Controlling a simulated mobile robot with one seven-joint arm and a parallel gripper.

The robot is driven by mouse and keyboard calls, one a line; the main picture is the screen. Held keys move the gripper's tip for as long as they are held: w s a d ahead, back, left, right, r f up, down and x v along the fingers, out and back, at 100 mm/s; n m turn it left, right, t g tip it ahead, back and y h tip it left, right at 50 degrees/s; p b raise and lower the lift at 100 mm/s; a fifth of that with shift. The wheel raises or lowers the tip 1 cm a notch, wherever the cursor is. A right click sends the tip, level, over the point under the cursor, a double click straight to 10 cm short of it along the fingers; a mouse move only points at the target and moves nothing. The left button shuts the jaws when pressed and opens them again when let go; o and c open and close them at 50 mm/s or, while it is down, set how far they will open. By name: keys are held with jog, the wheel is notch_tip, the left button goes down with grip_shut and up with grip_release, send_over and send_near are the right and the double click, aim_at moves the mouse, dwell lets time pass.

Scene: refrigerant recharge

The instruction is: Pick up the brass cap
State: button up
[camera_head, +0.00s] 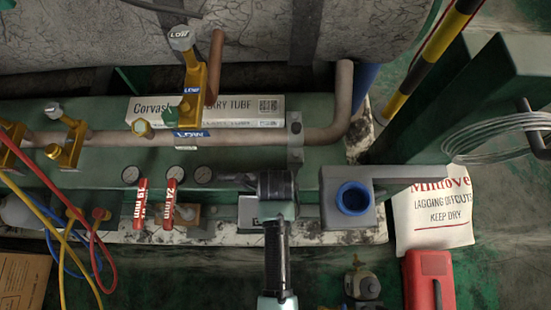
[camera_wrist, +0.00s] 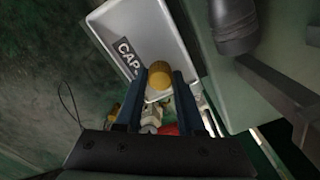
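The brass cap (camera_wrist: 159,74) is a round, yellow, ribbed piece in the wrist view. It shows against the floor of a white tray (camera_wrist: 118,21) labelled CAP. My gripper (camera_wrist: 160,80) has two dark blue fingers, one on each side of the cap at the tips. The fingers are apart and the cap fills nearly all the gap between them. I cannot tell whether they touch it or whether it rests on the tray. In the head view my arm covers that area, and neither the cap nor the fingertips can be made out.
A grey bracket with a blue ring (camera_head: 353,198) stands right of my arm. Two red tags (camera_head: 140,203) and gauges (camera_head: 203,175) are on the left. A copper pipe (camera_head: 240,138) runs behind. A white sack (camera_head: 433,215) and a red case (camera_head: 428,281) lie at right.

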grip_shut()
